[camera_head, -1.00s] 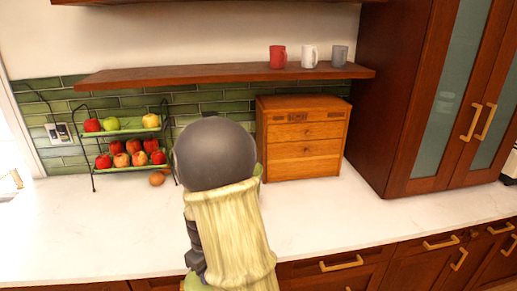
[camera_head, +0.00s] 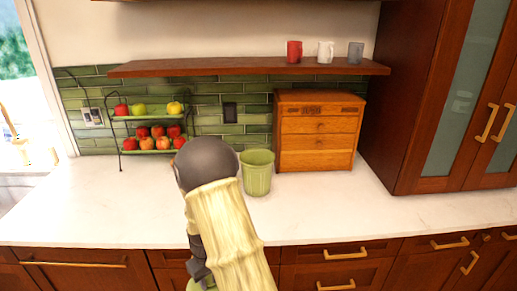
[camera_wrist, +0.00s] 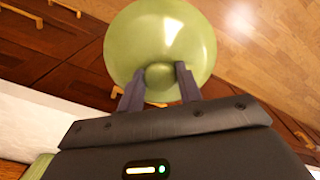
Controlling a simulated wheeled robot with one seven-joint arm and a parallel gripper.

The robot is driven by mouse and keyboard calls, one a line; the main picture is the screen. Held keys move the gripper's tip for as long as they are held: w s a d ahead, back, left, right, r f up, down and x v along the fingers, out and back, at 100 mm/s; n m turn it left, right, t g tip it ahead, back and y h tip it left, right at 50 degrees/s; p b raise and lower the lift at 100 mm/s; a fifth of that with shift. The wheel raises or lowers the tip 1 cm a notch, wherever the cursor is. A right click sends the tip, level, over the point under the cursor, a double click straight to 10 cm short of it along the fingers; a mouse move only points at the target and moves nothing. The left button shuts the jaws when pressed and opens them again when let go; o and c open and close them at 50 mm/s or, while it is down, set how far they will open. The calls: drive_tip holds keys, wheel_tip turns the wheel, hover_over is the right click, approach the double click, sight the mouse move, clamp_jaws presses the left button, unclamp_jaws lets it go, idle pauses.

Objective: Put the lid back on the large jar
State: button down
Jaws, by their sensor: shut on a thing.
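The large jar (camera_head: 257,174) is green, ribbed and open-topped. It stands upright on the white counter, in front of the wooden drawer box, just right of my arm in the head view. The green round lid (camera_wrist: 160,40) fills the upper middle of the wrist view, above floor and cabinet fronts. My gripper (camera_wrist: 158,82) is shut on the lid's knob, with one finger on each side. In the head view my arm mostly hides the gripper; a sliver of green shows at the bottom edge. The lid is apart from the jar.
The white counter (camera_head: 330,208) is clear to the right of the jar. A wooden drawer box (camera_head: 318,140) stands behind it. A two-tier fruit rack (camera_head: 150,128) is at left. A shelf (camera_head: 240,67) with three mugs hangs above; a tall cabinet (camera_head: 430,100) bounds the right.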

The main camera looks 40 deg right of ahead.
drive_tip(key=w+a+f+m, duration=0.1)
drive_tip(key=w+a+f, duration=0.1)
drive_tip(key=a+f, duration=0.4)
wheel_tip(320, 180, down, 5)
drive_tip(key=shift+a+r, duration=0.15)
drive_tip(key=shift+r, duration=0.05)
